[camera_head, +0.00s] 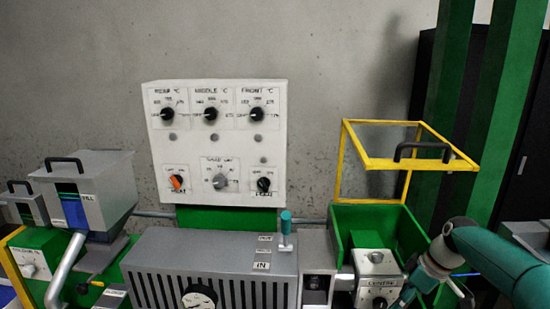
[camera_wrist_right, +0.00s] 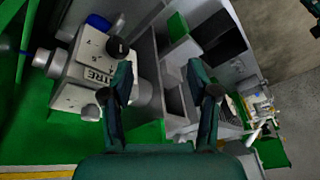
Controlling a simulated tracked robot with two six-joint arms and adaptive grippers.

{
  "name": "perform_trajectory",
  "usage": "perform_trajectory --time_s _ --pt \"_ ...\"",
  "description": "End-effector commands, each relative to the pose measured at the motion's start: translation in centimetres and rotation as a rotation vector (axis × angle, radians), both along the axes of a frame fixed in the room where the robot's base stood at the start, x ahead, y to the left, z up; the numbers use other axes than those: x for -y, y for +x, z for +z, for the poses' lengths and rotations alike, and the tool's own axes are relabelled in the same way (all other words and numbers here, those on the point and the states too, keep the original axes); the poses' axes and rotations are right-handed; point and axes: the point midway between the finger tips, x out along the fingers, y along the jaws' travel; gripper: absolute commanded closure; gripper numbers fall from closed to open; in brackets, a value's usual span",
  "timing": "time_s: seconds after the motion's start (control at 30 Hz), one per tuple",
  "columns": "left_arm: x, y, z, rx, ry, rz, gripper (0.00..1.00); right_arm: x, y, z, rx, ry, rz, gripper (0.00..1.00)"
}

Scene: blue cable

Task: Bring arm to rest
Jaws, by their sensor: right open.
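My right arm, teal with a grey joint, comes in from the lower right of the head view and bends down beside a grey control box (camera_head: 376,268). In the right wrist view my right gripper (camera_wrist_right: 162,85) has its two dark teal fingers spread apart with nothing held between them. The same kind of box, light grey with black knobs and lettering (camera_wrist_right: 90,75), lies left of the fingers there; whether a finger touches it I cannot tell. My left gripper is not in view.
A white panel with several knobs (camera_head: 217,150) stands at the wall. A yellow frame (camera_head: 346,165) rises above a green hopper (camera_head: 345,220), close to my right arm. A slotted grey housing (camera_head: 210,262) fills the lower middle. A green post (camera_head: 450,100) stands behind at the right.

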Motion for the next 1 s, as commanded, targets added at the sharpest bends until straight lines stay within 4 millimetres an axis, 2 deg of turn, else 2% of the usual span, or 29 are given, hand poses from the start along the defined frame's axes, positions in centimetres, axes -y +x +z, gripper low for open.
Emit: perform_trajectory --time_s 0.27,0.37,0.47,0.5,0.57,0.6,0.7,0.8,0.87,0.93,1.0 --pt "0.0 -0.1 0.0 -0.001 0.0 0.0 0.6 -3.7 -3.8 -8.0 -0.167 0.037 0.051 0.4" --pt "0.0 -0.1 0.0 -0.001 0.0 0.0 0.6 -5.8 -6.0 -12.0 -0.236 0.051 0.049 0.4" --pt "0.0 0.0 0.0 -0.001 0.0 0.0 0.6 -8.5 -9.5 -17.0 -0.32 0.065 0.02 0.4" --pt "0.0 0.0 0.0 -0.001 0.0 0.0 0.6 -9.7 -11.4 -19.2 -0.356 0.068 -0.001 0.4" --pt "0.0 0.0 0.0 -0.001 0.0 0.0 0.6 -11.5 -14.5 -22.1 -0.406 0.072 -0.046 0.4" --pt "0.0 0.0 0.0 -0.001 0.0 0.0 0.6 -12.7 -16.7 -23.9 -0.438 0.072 -0.081 0.4" --pt "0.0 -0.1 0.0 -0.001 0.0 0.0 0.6 -15.3 -22.6 -27.4 -0.504 0.07 -0.194 0.4" --pt "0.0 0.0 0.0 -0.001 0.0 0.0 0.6 -17.2 -28.3 -29.4 -0.544 0.063 -0.341 0.4" --pt "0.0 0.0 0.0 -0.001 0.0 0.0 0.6 -17.9 -30.8 -29.8 -0.548 0.061 -0.438 0.4" --pt "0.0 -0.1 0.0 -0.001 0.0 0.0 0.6 -18.3 -32.3 -29.9 -0.53 0.068 -0.55 0.4" --pt "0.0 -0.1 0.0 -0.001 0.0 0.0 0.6 -18.3 -32.6 -29.9 -0.496 0.078 -0.655 0.4"
